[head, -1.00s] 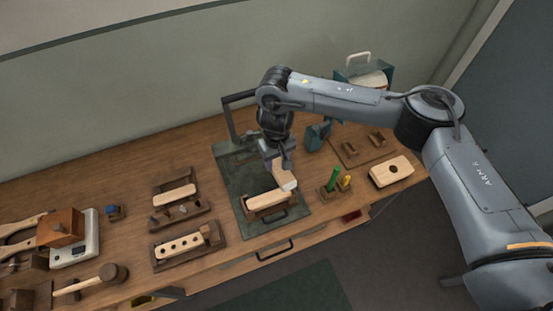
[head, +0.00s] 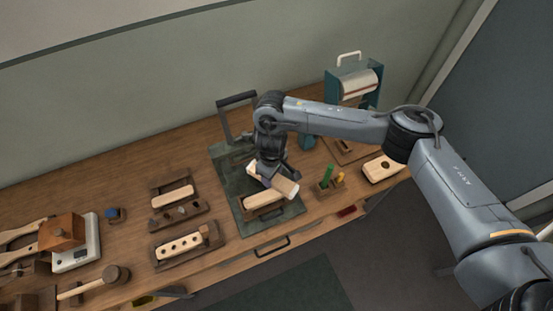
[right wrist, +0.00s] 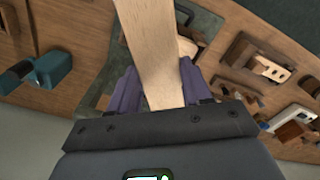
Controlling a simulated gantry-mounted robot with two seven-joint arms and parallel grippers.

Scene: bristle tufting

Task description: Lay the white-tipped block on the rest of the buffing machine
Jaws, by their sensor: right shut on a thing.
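The white-tipped block (head: 284,183) is a long pale wooden piece with a whitish end towards the lower right. My right gripper (head: 268,178) is shut on it and holds it tilted above the fixture on the dark green mat. In the right wrist view the block (right wrist: 153,45) runs between the purple fingers of the gripper (right wrist: 160,88). A teal machine with a pale roller and a top handle (head: 358,85) stands at the back right, apart from the block; it looks like the buffing machine. I cannot make out its rest. My left gripper is not in view.
Under the held block, a pale block lies in a wooden fixture (head: 265,211) on the green mat (head: 229,177). A dark frame (head: 224,118) stands behind. A holder with green and yellow pieces (head: 328,184) is to the right. Drilled block (head: 180,246), scale and mallet lie left.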

